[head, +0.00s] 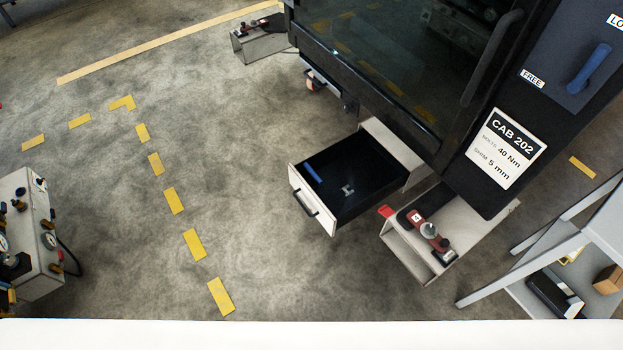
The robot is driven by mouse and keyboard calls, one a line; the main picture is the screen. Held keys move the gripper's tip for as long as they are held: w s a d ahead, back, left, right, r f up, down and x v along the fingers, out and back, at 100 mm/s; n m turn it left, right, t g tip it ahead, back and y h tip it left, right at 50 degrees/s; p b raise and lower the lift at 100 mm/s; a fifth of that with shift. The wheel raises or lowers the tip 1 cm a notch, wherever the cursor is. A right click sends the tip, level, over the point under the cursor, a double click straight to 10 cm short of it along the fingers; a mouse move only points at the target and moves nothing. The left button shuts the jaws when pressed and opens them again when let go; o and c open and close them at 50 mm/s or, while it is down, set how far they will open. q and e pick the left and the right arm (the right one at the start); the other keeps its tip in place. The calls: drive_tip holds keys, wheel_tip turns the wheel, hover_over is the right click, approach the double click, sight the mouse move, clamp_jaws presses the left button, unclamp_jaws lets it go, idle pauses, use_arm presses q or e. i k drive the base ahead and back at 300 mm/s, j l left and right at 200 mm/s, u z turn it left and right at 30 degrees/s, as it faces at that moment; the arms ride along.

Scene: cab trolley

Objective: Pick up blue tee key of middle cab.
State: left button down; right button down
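A short blue bar (312,172), which looks like the handle of the blue tee key, lies in the open drawer (318,207) near its left wall. A small grey piece (347,190) lies to its right on the black drawer floor; I cannot tell whether it belongs to the key. The drawer sticks out from under the dark cab (400,110), whose sign (506,155) reads CAB 202. Neither of my grippers is in view.
A step (437,270) with a red and grey tool stands right of the drawer. A grey shelf rack (555,262) is at the right, a box with gauges (28,235) at the left. A blue lever (589,68) sits on the cab panel. The floor left of the drawer is clear.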

sight(313, 184)
drive_tip(key=l+z, duration=0.25)
drive_tip(key=z, duration=0.2)
drive_tip(key=k+l+z, duration=0.1)
drive_tip(key=l+z, duration=0.3)
drive_tip(key=u, duration=1.05)
